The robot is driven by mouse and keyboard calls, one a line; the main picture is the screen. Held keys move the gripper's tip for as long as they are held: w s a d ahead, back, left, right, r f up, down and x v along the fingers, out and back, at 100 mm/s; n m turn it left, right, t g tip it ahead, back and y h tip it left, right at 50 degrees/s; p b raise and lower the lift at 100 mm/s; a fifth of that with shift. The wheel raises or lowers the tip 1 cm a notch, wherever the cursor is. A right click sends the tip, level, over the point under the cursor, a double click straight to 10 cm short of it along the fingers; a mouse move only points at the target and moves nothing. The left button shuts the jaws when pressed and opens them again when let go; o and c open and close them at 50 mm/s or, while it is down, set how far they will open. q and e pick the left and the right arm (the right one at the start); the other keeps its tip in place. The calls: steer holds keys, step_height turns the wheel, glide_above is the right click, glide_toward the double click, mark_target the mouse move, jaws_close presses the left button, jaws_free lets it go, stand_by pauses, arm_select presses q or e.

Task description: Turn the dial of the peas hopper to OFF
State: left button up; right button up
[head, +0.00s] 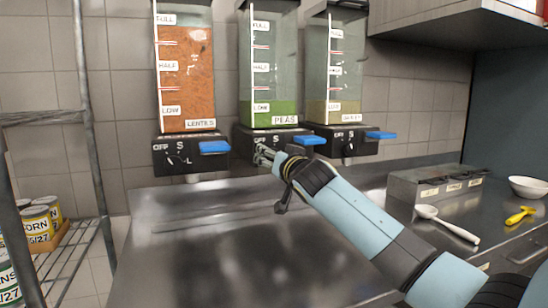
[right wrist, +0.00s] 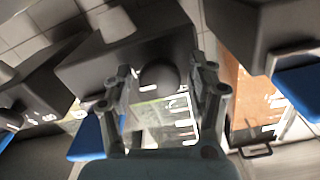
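The peas hopper (head: 270,70) hangs on the wall between two other hoppers, with green peas at about its LOW mark. Its black dispenser base (head: 243,139) carries the marks OFF and S and a blue lever (head: 309,140). My right gripper (head: 264,155) is at the front of this base and hides the dial in the head view. In the right wrist view, a dark rounded knob (right wrist: 158,76) lies between the two fingers of my right gripper (right wrist: 163,84). The fingers are apart, with a gap on both sides of it. The dial's setting cannot be read. My left gripper is out of view.
The lentils hopper (head: 187,75) stands left and the barley hopper (head: 334,70) right, both close by. A steel counter (head: 190,260) lies below. A metal label box (head: 435,183), a white spoon (head: 447,223) and a bowl (head: 529,187) are at right. A wire rack (head: 70,262) with cans is at left.

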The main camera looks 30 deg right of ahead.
steer(key=c, duration=1)
